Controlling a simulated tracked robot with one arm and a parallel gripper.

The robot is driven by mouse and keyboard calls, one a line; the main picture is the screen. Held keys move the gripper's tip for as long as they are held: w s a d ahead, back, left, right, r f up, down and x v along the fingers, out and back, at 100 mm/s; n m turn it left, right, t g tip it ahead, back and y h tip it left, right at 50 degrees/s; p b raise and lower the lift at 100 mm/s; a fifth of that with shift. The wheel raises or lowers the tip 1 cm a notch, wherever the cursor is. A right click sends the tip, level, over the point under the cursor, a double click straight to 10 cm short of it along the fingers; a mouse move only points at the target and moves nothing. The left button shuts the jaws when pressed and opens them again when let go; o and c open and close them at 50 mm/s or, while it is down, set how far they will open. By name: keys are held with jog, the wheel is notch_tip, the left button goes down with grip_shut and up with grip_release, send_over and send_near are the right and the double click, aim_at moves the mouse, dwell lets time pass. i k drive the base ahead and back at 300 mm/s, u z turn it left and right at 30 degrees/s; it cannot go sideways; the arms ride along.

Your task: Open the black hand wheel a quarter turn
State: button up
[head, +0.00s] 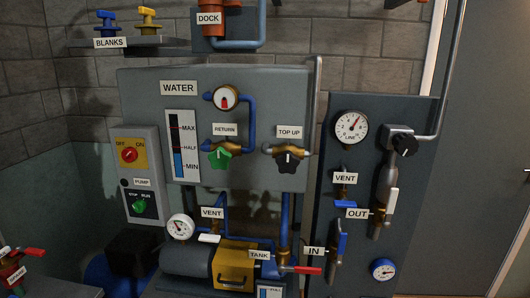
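A black hand wheel (288,160) with a white mark sits on a brass valve under the TOP UP label (289,132), at the right of the grey WATER panel (260,95). Its white mark looks about upright. A second black wheel or knob (404,145) sits on a grey fitting at the top of the right panel. A green hand wheel (219,160) is under the RETURN label, left of the TOP UP wheel. My gripper is not in view.
Blue pipes run around the valves, and a grey pipe (317,120) rises right of the WATER panel. Below stand a grey tank (190,260) and a red lever (305,270). The right panel (340,250) carries gauges and levers. A pump switch box (130,160) is at left.

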aim_at(287, 163)
jog(key=u, duration=0.1)
jog(key=i, duration=1.15)
jog(key=u, duration=0.1)
